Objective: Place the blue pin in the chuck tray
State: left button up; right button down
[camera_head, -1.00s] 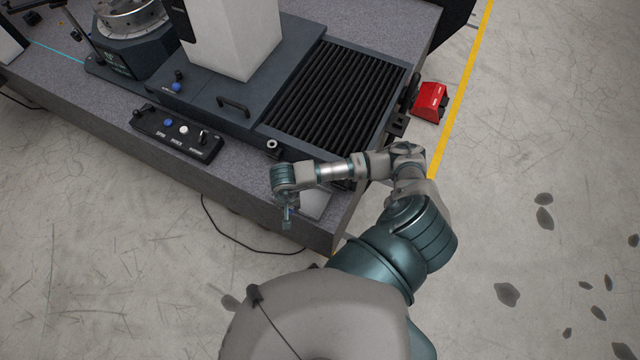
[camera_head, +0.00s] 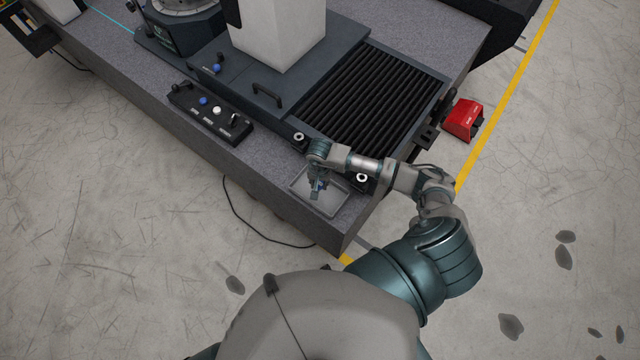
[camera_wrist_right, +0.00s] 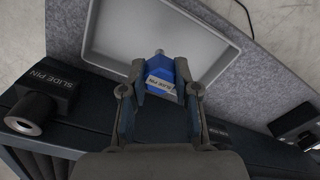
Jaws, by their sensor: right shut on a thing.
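My right gripper (camera_wrist_right: 160,95) is shut on the blue pin (camera_wrist_right: 161,70), which has a white label and a small metal tip, in the right wrist view. The chuck tray (camera_wrist_right: 110,25) is a shallow grey tray on the granite; the pin shows in front of its inner floor and near wall. In the head view my right gripper (camera_head: 316,192) is over the tray (camera_head: 328,208), with a speck of blue between the fingers. I cannot tell whether the pin touches the tray. My left gripper is not in view.
A black "SLIDE PIN" block (camera_wrist_right: 45,95) with a round socket sits beside the tray. The ribbed black cover (camera_head: 370,100) and a button panel (camera_head: 210,112) lie beyond on the granite bed. The granite edge drops to the floor close by.

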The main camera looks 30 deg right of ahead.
aim_at(319, 186)
jog(key=f, duration=0.3)
jog(key=shift+w+d+p, duration=0.15)
jog(key=shift+w+p, duration=0.15)
jog(key=shift+f, duration=0.25)
jog(key=shift+f, duration=0.15)
jog(key=c, duration=0.9)
grip_release()
jog(key=shift+d, duration=0.1)
jog(key=shift+o, duration=0.2)
notch_tip(319, 186, up, 12)
jog(key=shift+r+b, duration=0.15)
jog(key=shift+b, duration=0.4)
